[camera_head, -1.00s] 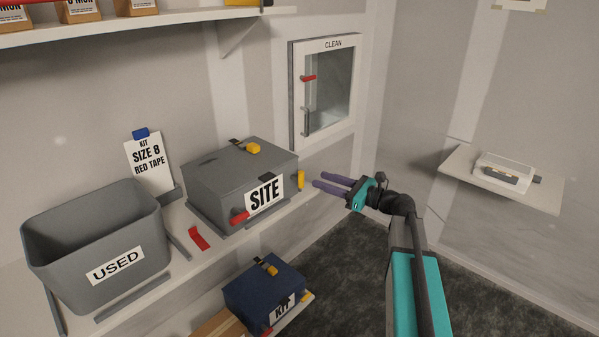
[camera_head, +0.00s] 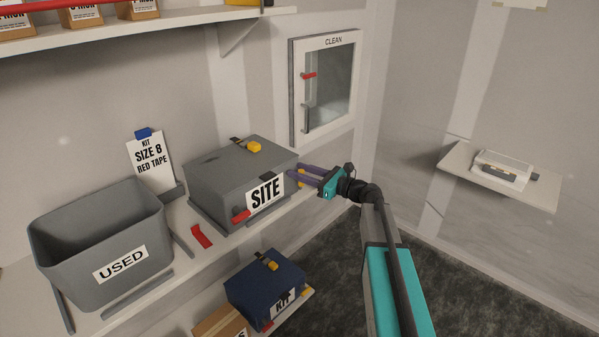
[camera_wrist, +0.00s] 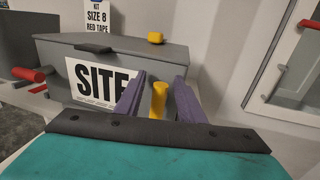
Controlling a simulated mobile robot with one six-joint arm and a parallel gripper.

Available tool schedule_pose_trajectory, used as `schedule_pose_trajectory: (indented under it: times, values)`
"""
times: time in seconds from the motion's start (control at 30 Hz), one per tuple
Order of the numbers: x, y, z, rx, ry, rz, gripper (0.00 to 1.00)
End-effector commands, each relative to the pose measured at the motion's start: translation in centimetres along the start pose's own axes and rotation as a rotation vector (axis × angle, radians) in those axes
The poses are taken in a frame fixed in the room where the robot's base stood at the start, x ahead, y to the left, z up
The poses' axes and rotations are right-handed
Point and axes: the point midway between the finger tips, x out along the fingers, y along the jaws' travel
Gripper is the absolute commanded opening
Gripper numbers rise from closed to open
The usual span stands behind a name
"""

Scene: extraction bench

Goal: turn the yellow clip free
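The yellow clip (camera_wrist: 159,100) is an upright yellow cylinder at the right front corner of the grey SITE box. In the wrist view it stands between the two purple fingers of my gripper (camera_wrist: 156,98), with a gap showing on each side. In the head view the yellow clip (camera_head: 301,178) is partly hidden behind the fingers. My gripper (camera_head: 306,174) is open around it. The SITE box (camera_head: 230,170) stands closed on the bench, with a yellow block on its lid.
A grey USED bin (camera_head: 75,225) stands to the left, with a loose red piece (camera_head: 201,236) between it and the box. A blue KIT box (camera_head: 262,290) sits lower down. The CLEAN cabinet (camera_head: 297,90) is on the wall behind. A small shelf (camera_head: 465,165) is at right.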

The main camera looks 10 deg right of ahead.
Motion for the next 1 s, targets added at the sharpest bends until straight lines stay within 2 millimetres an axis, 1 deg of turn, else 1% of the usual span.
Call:
schedule_pose_trajectory:
  times: [0.07, 0.1, 0.27, 0.3, 0.37, 0.4, 0.67, 0.87, 1.0]
  values:
    - [-0.01, 0.01, -0.01, 0.000, 0.000, 0.000, 0.36]
    - [-0.01, 0.01, -0.01, 0.000, 0.000, 0.000, 0.34]
    - [-0.02, 0.01, -0.01, 0.000, 0.000, 0.000, 0.07]
    - [-0.02, 0.02, -0.01, 0.000, 0.000, 0.000, 0.00]
    - [-0.02, 0.02, -0.01, 0.000, 0.000, 0.001, 0.00]
    - [0.49, 0.57, -0.01, 0.000, 0.000, 0.004, 0.00]
    - [-0.02, 0.13, -0.13, -0.023, 0.005, 0.000, 0.00]
    - [-0.03, 0.36, -0.27, -0.096, 0.019, -0.001, 0.00]
    - [0.04, 0.69, -0.45, -0.181, 0.036, -0.001, 0.00]
